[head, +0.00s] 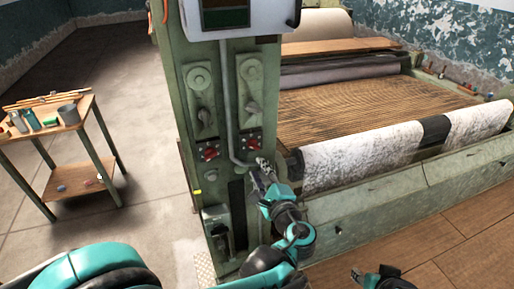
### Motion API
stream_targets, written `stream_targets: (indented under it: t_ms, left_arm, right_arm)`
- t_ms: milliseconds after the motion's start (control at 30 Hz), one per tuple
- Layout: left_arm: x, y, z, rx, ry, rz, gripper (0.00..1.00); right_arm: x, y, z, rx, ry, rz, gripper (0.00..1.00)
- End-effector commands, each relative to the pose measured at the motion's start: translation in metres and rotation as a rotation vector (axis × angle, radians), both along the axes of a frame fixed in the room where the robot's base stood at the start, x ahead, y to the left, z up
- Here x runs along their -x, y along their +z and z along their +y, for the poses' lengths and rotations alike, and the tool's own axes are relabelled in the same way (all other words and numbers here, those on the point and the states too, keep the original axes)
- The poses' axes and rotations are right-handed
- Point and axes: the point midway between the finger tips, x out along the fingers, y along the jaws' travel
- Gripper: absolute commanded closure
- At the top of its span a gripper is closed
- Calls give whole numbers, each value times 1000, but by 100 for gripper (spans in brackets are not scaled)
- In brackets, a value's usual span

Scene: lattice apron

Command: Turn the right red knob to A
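Two red knobs sit side by side on the green machine column (222,75), each on a small dark plate. The left red knob (209,153) is in clear view. The right red knob (254,143) is partly in view, just above my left gripper (261,169). My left gripper reaches up from below with its tips close under the right knob; I cannot tell whether they touch it or how far they are open. The letter marks around the knobs are too small to read. Part of my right gripper (382,281) shows at the bottom edge, away from the column.
A grey conduit (228,110) runs down between the knobs, with grey handles above them. A grey box (216,220) is mounted lower on the column. A small wooden table (70,120) stands left, with open floor between.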

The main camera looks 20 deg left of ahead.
Motion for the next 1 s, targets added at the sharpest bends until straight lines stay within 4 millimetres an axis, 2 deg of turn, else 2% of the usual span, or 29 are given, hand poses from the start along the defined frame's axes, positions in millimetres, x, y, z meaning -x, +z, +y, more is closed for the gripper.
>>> stream_targets:
  t_ms: [67,167,600,733,1000]
  left_arm:
    - [-4,8,-12,-69,-16,-18,68]
    - [-8,12,-15,-107,-20,-30,68]
    - [-61,12,22,-107,-17,-30,68]
    - [-68,12,27,-106,-19,-30,68]
    - [-70,13,27,-106,-20,-30,68]
  right_arm:
    - [0,2,0,0,0,0,60]
    - [0,2,0,0,0,0,60]
    - [0,-8,0,0,0,0,60]
    - [0,-8,0,0,0,0,60]
    - [0,-8,0,0,0,0,60]
